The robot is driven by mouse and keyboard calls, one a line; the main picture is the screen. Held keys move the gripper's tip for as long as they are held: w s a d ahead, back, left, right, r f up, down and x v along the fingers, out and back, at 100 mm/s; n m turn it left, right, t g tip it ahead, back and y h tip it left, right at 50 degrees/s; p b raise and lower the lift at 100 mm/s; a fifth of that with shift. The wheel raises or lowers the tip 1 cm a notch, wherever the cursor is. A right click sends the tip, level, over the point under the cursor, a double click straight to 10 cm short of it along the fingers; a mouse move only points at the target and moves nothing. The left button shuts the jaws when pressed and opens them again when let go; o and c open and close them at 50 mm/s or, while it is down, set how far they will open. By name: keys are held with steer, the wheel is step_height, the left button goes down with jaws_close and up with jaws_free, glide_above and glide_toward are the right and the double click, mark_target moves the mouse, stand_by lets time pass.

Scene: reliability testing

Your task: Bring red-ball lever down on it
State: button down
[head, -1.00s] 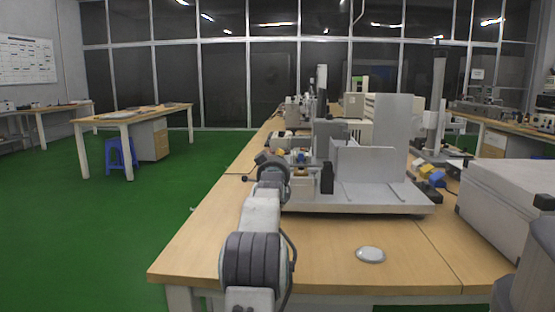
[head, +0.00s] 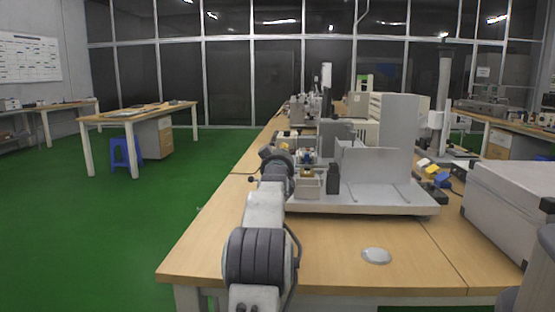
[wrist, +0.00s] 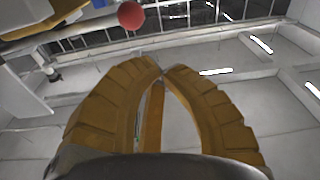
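The red ball (wrist: 130,16) shows near the top of the wrist view, at the end of a pale bar that runs in from the upper left. My gripper (wrist: 161,70) has two ribbed yellow-brown fingers that meet at their tips. The tips show just below and right of the ball in the picture, with a visible gap, and nothing shows between them. The grey test machine (head: 376,168) stands on the bench in the head view. My arm reaches toward its left side, and the red ball and fingertips cannot be made out there.
The wooden bench (head: 330,262) carries a white round disc (head: 376,256) in front of the machine. A grey-white box (head: 512,195) stands at the right. Yellow and blue blocks (head: 434,174) lie beyond it. Green floor (head: 110,235) is open on the left.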

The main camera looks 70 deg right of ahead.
steer(key=r+b+v, duration=0.1)
steer(key=v, duration=0.9)
steer(key=shift+a, duration=0.2)
stand_by(0.4)
steer(key=shift+w+a, duration=0.1)
